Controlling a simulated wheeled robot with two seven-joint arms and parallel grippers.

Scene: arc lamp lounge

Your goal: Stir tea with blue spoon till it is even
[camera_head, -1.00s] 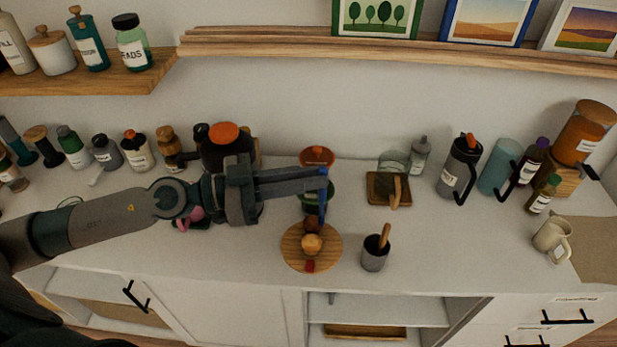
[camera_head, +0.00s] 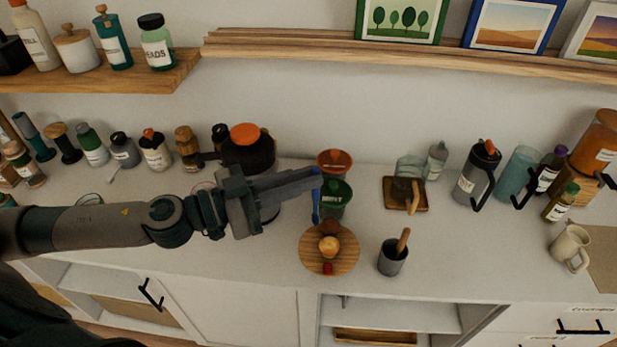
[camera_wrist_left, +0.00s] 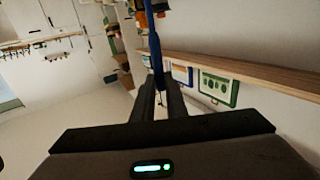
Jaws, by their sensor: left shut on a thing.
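My left gripper (camera_head: 314,179) is shut on the blue spoon (camera_head: 316,207), which hangs steeply down from the fingertips. In the left wrist view the spoon (camera_wrist_left: 154,40) stands out from between the finger ends (camera_wrist_left: 158,88). In the head view the spoon overlaps the left side of a green cup with a white label (camera_head: 335,197); I cannot tell whether it touches the cup. A cream mug (camera_head: 568,247) stands at the far right, its inside not readable. No tea surface can be made out. My right gripper is not in view.
A round wooden board (camera_head: 347,258) with small round things lies below the spoon. A grey cup with a wooden tool (camera_head: 392,260) stands right of it. A dark pot with an orange lid (camera_head: 247,155) stands behind my arm.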

